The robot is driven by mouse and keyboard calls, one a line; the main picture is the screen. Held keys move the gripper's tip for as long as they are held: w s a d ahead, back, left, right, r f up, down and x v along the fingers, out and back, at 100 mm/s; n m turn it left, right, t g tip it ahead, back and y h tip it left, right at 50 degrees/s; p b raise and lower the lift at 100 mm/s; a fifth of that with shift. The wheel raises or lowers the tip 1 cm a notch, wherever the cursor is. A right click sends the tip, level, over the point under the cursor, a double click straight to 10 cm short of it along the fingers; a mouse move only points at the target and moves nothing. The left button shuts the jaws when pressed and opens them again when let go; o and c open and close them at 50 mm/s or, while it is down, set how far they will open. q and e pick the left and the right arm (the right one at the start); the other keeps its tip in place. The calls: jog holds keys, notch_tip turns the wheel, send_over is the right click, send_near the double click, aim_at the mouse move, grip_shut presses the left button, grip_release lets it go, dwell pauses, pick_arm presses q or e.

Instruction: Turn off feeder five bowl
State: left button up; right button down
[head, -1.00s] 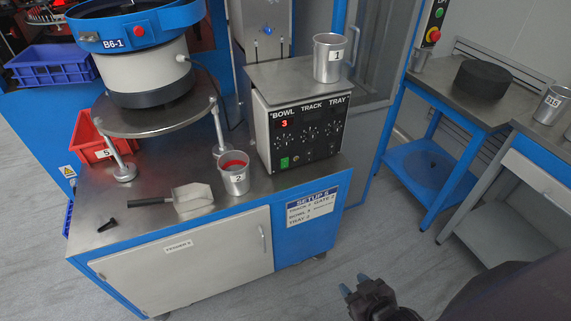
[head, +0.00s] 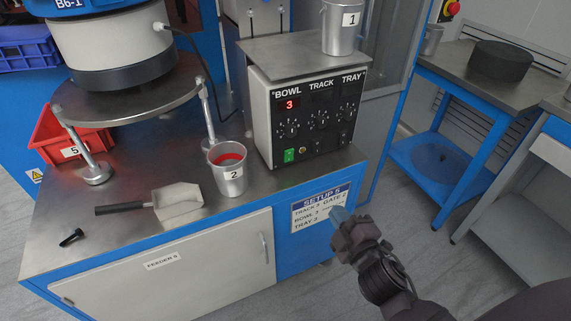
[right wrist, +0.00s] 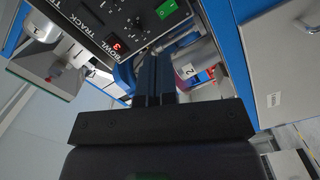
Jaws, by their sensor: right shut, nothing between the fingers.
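The control box (head: 305,118) stands on the feeder bench, its black panel labelled BOWL, TRACK and TRAY. A red display (head: 290,104) under BOWL reads 3, with the bowl dial (head: 287,128) and a lit green switch (head: 289,155) below it. The panel also shows in the right wrist view, with the green switch (right wrist: 166,9) at the top. The bowl feeder (head: 112,45) stands at the left. My right gripper (head: 340,214) is shut and empty, in front of the bench's setup card and below the box, apart from the switch. My left gripper is not in view.
A metal cup marked 2 (head: 229,175) with red contents stands left of the box. A scoop (head: 178,200) lies beside it. A cup marked 1 (head: 342,30) sits on the box's top plate. A blue-framed table (head: 455,75) stands at the right.

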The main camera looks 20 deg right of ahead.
pick_arm(q)
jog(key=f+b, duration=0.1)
jog(key=b, duration=0.1)
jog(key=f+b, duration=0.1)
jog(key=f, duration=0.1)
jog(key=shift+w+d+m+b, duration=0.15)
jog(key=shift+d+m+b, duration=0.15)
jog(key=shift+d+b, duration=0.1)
pick_arm(e)
jog(key=w+a+f+n+t+y, duration=0.1)
jog(key=w+n, duration=0.4)
jog(key=w, duration=0.1)
jog(key=shift+a+n+t, duration=0.3)
jog(key=shift+n+t, duration=0.1)
jog(key=shift+f, duration=0.1)
jog(key=shift+w, duration=0.1)
send_near(289, 154)
jog(key=w, duration=0.6)
jog(key=shift+w+r, duration=0.4)
jog(key=shift+w, duration=0.3)
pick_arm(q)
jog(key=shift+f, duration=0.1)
